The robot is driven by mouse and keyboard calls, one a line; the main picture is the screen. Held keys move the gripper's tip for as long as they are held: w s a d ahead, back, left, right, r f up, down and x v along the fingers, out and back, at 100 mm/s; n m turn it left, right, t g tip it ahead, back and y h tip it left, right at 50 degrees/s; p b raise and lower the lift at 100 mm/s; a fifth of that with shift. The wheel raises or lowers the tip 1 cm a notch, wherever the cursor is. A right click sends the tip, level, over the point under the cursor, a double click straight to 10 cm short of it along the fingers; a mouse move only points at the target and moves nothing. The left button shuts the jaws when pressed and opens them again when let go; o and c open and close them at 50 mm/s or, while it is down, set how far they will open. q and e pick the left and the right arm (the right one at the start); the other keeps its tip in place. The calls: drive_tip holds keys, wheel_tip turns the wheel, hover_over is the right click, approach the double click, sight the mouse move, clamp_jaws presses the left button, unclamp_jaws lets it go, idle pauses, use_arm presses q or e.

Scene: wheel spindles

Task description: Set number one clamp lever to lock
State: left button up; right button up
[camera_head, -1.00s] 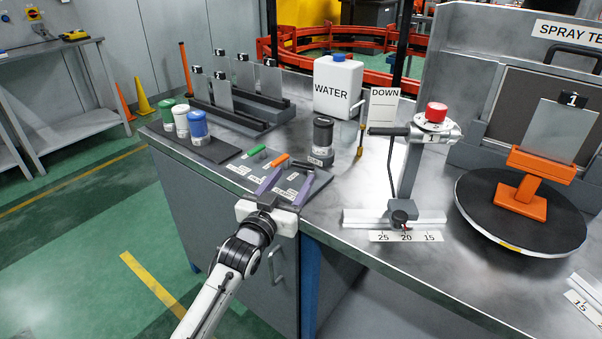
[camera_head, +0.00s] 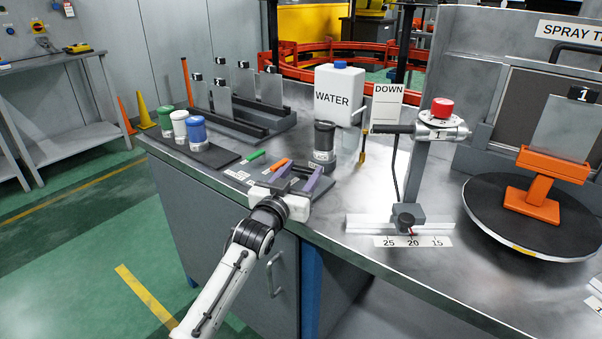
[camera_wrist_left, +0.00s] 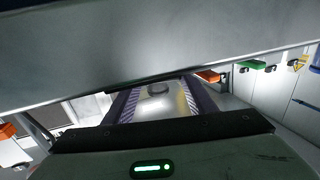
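I cannot pick out a part clearly marked as a clamp lever or the word lock. A grey stand (camera_head: 416,172) carries a metal head marked 1 (camera_head: 437,133) with a red knob (camera_head: 442,107) and a black handle (camera_head: 392,129) pointing left. At its foot is a black knob (camera_head: 405,222) with a red pointer near 20 on the scale. My left gripper (camera_head: 304,173) is over the bench's front edge, left of the stand and apart from it. Its purple-grey fingers (camera_wrist_left: 155,100) are spread, with no held object visible. My right gripper is not in view.
A black-capped jar (camera_head: 324,147) stands just beyond my left gripper. A white water jug (camera_head: 340,92) and a DOWN card (camera_head: 388,107) stand behind. A round turntable (camera_head: 480,215) with an orange holder (camera_head: 532,200) is at the right. Several bottles and plate racks are at the left.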

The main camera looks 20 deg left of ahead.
use_arm(q)
drive_tip(key=shift+w+a+r+m+h+p, duration=0.15)
drive_tip(key=shift+a+r+m+h+p, duration=0.1)
drive_tip(key=shift+m+h+p, duration=0.4)
drive_tip(key=shift+w+f+m+g+h+b, duration=0.15)
drive_tip(key=shift+m+g+h+b, duration=0.3)
drive_tip(key=shift+h, duration=0.55)
drive_tip(key=shift+w+r+m+g+h+b, duration=0.1)
drive_tip(key=shift+m+g+h+b, duration=0.1)
drive_tip(key=shift+m+h, duration=0.6)
drive_tip(key=o, duration=0.7)
drive_tip(key=shift+f, duration=0.1)
drive_tip(key=shift+f, duration=0.1)
drive_tip(key=shift+s+a, duration=0.15)
drive_tip(key=shift+s, duration=0.15)
drive_tip(key=p+v, duration=0.1)
drive_tip(key=v, duration=0.8)
drive_tip(key=shift+s+a, duration=0.15)
drive_tip(key=shift+s, duration=0.15)
drive_tip(key=shift+f, duration=0.1)
